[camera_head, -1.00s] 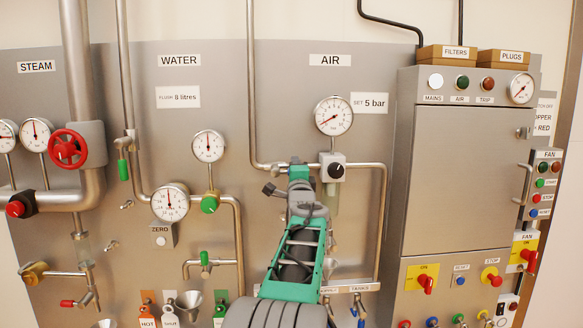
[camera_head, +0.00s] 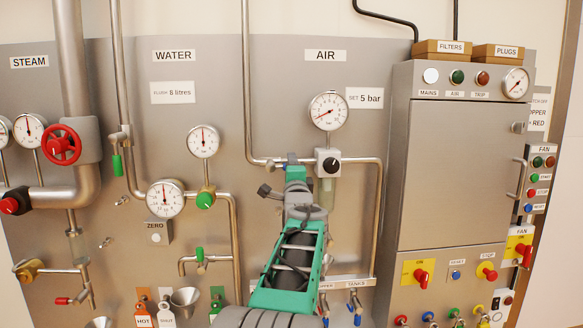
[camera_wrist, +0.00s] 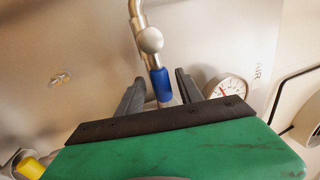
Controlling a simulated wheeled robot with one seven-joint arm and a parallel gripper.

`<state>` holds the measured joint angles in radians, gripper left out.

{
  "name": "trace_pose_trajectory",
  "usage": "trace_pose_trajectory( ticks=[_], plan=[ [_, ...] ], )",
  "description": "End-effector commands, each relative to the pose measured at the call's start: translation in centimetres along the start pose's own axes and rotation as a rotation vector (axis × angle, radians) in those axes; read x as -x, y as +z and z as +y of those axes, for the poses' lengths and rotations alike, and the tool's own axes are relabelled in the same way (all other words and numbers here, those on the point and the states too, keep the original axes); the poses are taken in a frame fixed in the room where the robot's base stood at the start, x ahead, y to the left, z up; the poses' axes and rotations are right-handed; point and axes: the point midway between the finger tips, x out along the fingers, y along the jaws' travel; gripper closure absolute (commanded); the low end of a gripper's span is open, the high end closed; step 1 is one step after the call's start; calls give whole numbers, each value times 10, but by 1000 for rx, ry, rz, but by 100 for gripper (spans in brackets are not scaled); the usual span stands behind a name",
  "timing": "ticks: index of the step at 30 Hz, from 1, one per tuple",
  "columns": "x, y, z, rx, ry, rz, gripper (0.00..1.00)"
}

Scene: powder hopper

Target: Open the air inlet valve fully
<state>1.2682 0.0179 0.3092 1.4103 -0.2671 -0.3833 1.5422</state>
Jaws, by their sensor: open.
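The air inlet valve shows in the wrist view as a silver ball-shaped body (camera_wrist: 150,40) on a metal pipe, with a blue lever handle (camera_wrist: 159,82) extending toward my gripper. My gripper (camera_wrist: 160,75) is open, one finger on each side of the blue handle. I cannot tell whether either finger touches it. In the head view my gripper (camera_head: 296,172) is at the air pipe, left of the regulator with its black knob (camera_head: 332,165). A small blue patch shows just above it; most of the valve is hidden behind my gripper.
The air gauge (camera_head: 329,111) sits above the regulator, and it also shows in the wrist view (camera_wrist: 228,90). A vertical air pipe (camera_head: 378,225) runs down to the right. The steel cabinet (camera_head: 462,170) stands further right. Water pipes and a green knob (camera_head: 205,200) are to the left.

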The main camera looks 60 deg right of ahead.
Motion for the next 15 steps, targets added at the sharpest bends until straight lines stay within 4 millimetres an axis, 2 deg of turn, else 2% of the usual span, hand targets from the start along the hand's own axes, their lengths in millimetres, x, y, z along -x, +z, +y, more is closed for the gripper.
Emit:
trace_pose_trajectory(
  ticks=[3, 6, 9, 15],
  plan=[
    [26, 1, 2, 1, -1, -1, 57],
    [41, 1, 3, 1, 1, 0, 57],
    [47, 1, 2, 0, 3, -1, 57],
    [48, 2, 2, -1, 3, -1, 57]
  ],
)
